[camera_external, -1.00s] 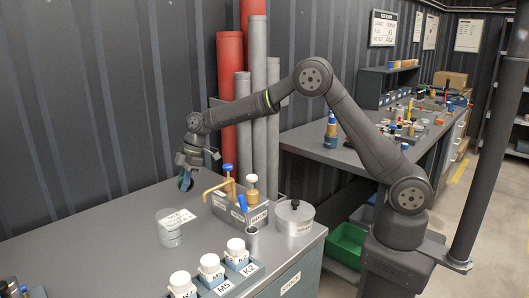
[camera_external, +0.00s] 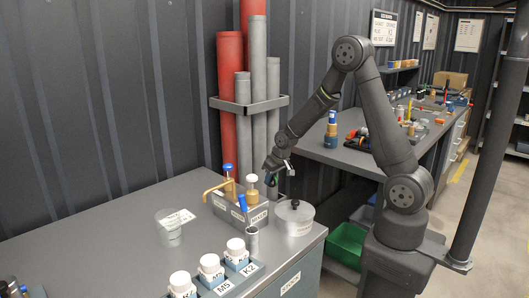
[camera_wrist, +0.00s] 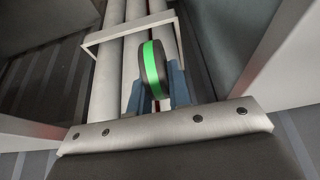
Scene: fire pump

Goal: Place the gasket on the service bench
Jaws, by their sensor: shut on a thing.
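The gasket (camera_wrist: 153,66) is a dark disc with a green band around its edge, seen in the wrist view. My gripper (camera_wrist: 156,90) is shut on it, with the blue fingers on either side. In the external view my gripper (camera_external: 272,177) hangs above the right back part of the near grey bench, and the gasket is a small dark and green spot at its tip. Two benches show: the near grey bench (camera_external: 110,222) and a longer bench (camera_external: 310,140) behind my arm. I cannot read which is the service bench.
A holder box (camera_external: 238,212) with bottles and a brass hook, a round metal pot (camera_external: 295,218), a glass beaker (camera_external: 169,228) and white-capped bottles (camera_external: 210,266) stand on the near bench. Pipes (camera_external: 258,90) in a bracket rise behind. Tools and a blue-capped bottle (camera_external: 331,130) occupy the far bench.

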